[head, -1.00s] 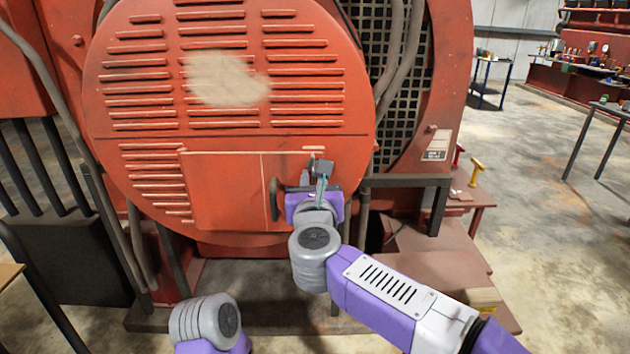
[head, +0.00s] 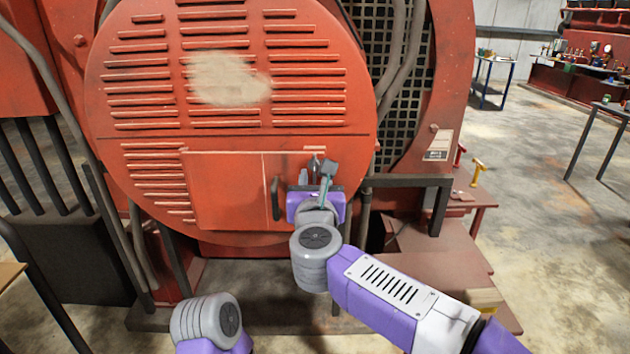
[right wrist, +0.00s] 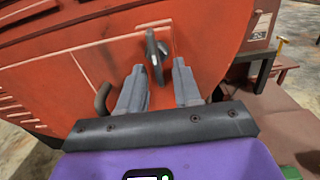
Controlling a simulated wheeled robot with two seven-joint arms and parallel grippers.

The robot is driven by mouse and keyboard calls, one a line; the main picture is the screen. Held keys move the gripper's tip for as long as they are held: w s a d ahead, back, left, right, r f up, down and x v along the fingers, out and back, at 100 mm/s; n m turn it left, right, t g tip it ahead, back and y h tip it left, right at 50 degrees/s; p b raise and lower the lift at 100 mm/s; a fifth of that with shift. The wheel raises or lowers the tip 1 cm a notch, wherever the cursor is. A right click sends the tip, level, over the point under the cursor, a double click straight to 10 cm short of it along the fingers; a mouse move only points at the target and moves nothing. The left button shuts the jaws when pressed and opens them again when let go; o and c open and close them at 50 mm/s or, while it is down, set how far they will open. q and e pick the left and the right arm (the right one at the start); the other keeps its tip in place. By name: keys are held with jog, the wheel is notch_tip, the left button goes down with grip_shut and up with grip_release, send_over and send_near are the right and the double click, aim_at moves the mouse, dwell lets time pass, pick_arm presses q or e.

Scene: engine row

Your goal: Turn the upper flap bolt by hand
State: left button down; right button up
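The flap (head: 225,195) is a red rectangular panel low on the round louvred cover. My right gripper (head: 316,174) is at the flap's upper right corner, its fingers pointing at the cover. In the right wrist view the gripper (right wrist: 158,75) is open, with a gap between its grey fingers. A dark upright bolt (right wrist: 154,58) stands between the fingertips, with a visible gap on each side. In the head view the bolt is small and partly hidden among the fingers. My left gripper is out of view; only a left arm joint shows at bottom left.
A dark curved handle (head: 275,198) sits on the flap, left of my right gripper; it also shows in the right wrist view (right wrist: 102,98). A black frame bar (head: 405,180) stands to the right. Pipes (head: 150,255) run down at left. Open floor lies at right.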

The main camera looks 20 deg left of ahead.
jog(key=v, duration=0.7)
jog(key=shift+s, duration=0.3)
jog(key=shift+w+d, duration=0.1)
